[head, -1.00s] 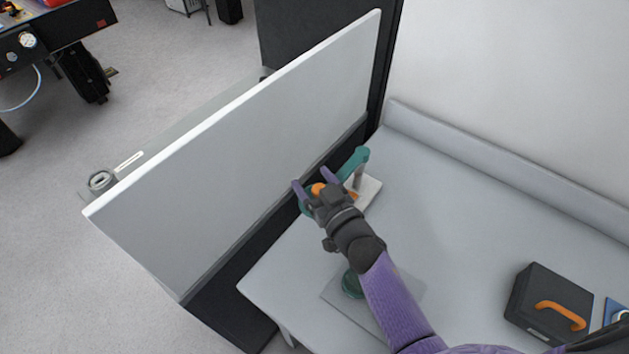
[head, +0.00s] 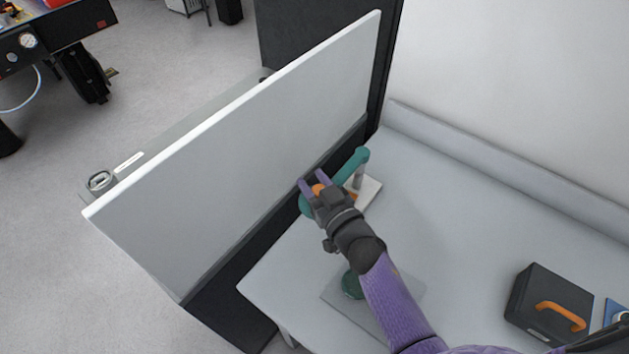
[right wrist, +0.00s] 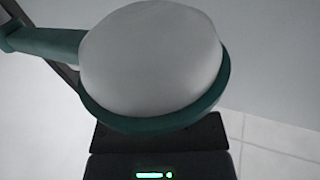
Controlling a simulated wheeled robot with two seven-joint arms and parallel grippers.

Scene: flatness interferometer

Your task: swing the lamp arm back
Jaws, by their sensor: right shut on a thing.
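The teal lamp arm (head: 352,166) reaches from a grey post (head: 358,180) on a white base (head: 371,194) at the table's left edge. Its round teal lamp head (head: 305,206) is near the partition, partly hidden by my right gripper (head: 314,181). That gripper is shut on an orange grip (head: 319,189) at the lamp head. In the right wrist view, the lamp head (right wrist: 152,60) fills the upper middle, a pale dome in a teal rim, with the lamp arm (right wrist: 45,42) running off to the left. My left gripper is not in view.
A light partition panel (head: 250,150) stands close along the table's left side. A dark green disc (head: 351,284) on a grey plate (head: 338,302) lies below my right forearm. A black case (head: 540,285) with an orange handle is at right. The table's middle is clear.

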